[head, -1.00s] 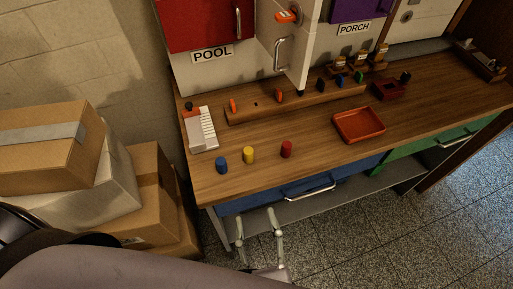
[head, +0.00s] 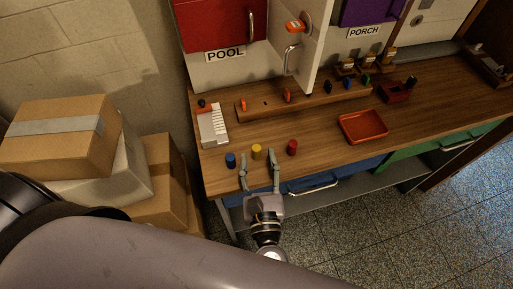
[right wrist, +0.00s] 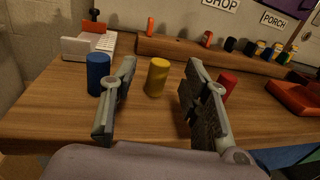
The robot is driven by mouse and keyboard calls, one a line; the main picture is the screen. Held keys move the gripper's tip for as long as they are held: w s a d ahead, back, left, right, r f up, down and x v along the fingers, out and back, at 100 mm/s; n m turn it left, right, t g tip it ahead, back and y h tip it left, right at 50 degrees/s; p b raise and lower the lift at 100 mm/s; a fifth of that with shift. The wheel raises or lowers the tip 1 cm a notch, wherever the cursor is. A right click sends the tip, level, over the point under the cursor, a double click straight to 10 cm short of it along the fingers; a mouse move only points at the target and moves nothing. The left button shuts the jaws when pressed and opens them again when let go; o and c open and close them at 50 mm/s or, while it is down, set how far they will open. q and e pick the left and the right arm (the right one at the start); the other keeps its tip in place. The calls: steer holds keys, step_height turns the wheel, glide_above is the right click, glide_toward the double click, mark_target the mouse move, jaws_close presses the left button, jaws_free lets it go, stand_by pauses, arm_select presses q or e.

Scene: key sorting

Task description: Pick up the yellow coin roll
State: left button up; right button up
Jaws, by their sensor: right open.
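The yellow coin roll (head: 257,152) stands upright on the wooden counter (head: 330,150), between a blue roll (head: 231,160) on its left and a red roll (head: 292,147) on its right. My right gripper (head: 259,156) is open at the counter's front edge, its fingers pointing at the yellow roll. In the right wrist view the yellow roll (right wrist: 157,77) stands beyond and between the two open fingers (right wrist: 158,90), with nothing held. The blue roll (right wrist: 97,73) is just left of the left finger. The red roll (right wrist: 227,86) is partly hidden behind the right finger. My left gripper does not show.
A red tray (head: 362,127) lies to the right. A wooden rail (head: 300,102) with several keys runs behind the rolls. A white and red device (head: 212,126) stands at back left. Cardboard boxes (head: 60,140) are stacked left of the counter.

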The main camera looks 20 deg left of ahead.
mark_target(257, 152)
steer(key=p+x, duration=0.1)
steer(key=x, duration=0.3)
steer(key=shift+w, duration=0.15)
steer(key=shift+c, duration=0.5)
jaws_close()
